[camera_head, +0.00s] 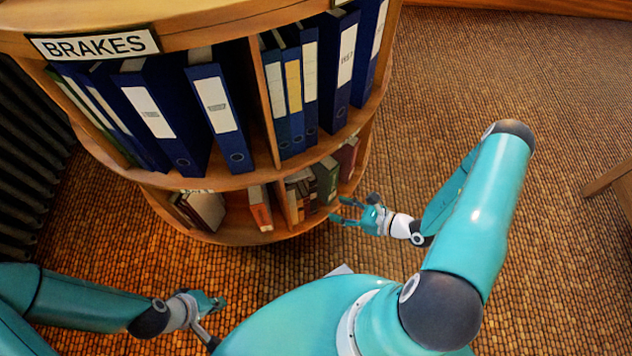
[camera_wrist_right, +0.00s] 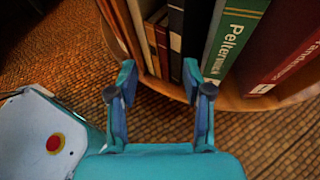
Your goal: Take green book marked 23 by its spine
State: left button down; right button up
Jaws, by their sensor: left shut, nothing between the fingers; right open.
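A green book (camera_head: 327,178) stands upright on the lower shelf, right of the divider. My right gripper (camera_head: 337,209) is open and empty, just outside the lower shelf. My left gripper (camera_head: 217,305) is shut and empty, low over the floor, away from the shelf.
A dark red book (camera_wrist_right: 285,55) stands right of the green one, and several dark and brown books (camera_wrist_right: 165,40) stand left. The round bookcase (camera_head: 225,181) has blue binders (camera_head: 220,110) above, under a BRAKES sign (camera_head: 95,45). Open woven floor (camera_head: 480,90) lies right.

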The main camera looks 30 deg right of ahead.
aim_at(334, 186)
jog(key=d+f+m+t+h+b, duration=0.1)
jog(key=d+f+m+h, duration=0.25)
jog(key=d, duration=0.35)
jog(key=shift+n+h, duration=0.25)
jog(key=b+x, duration=0.2)
jog(key=x, duration=0.8)
jog(key=shift+w, duration=0.1)
jog(key=shift+w+a+f+b, duration=0.15)
jog(key=shift+w+b, duration=0.15)
jog(key=shift+w, duration=0.25)
jog(key=b+x, duration=0.2)
jog(key=x, duration=0.2)
jog(key=shift+w+a, duration=0.1)
jog(key=shift+w, duration=0.25)
jog(key=shift+w+a+f, duration=0.1)
jog(key=shift+w, duration=0.25)
pick_arm(q)
notch_tip(334, 186, down, 7)
jog(key=shift+r, duration=0.1)
pick_arm(e)
grip_shut()
jog(key=shift+t, duration=0.3)
